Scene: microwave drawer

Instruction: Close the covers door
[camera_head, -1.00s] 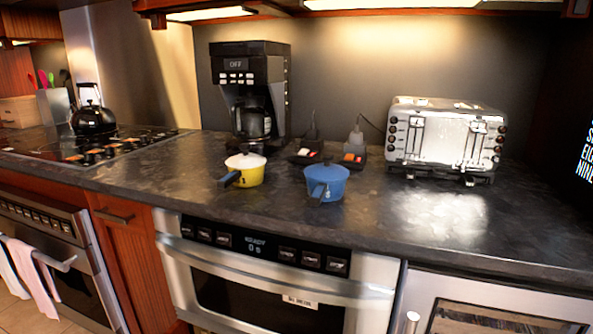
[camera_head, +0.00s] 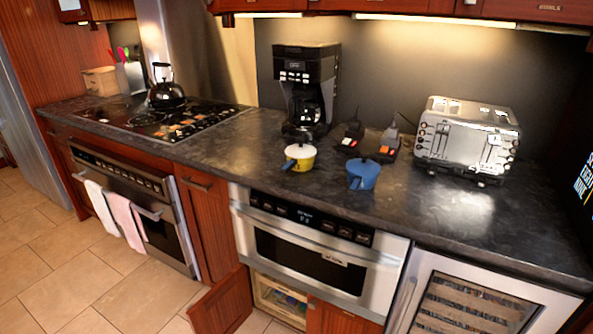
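Below the microwave drawer (camera_head: 320,262) is a low wooden cabinet. Its left door (camera_head: 222,303) stands swung open, out to the left, and is cut off by the bottom edge of the picture. Behind the opening I see a light-coloured interior (camera_head: 278,300) with some items in it, too small to tell. The door to its right (camera_head: 340,319) appears shut, flush with the front, and is partly cut off. Neither of my grippers shows in the head view.
A glass-fronted cooler (camera_head: 475,300) stands to the right and an oven (camera_head: 135,208) with two towels to the left. The counter (camera_head: 240,150) overhangs them and carries pots, a coffee maker and a toaster. Tiled floor (camera_head: 110,290) is clear at front left.

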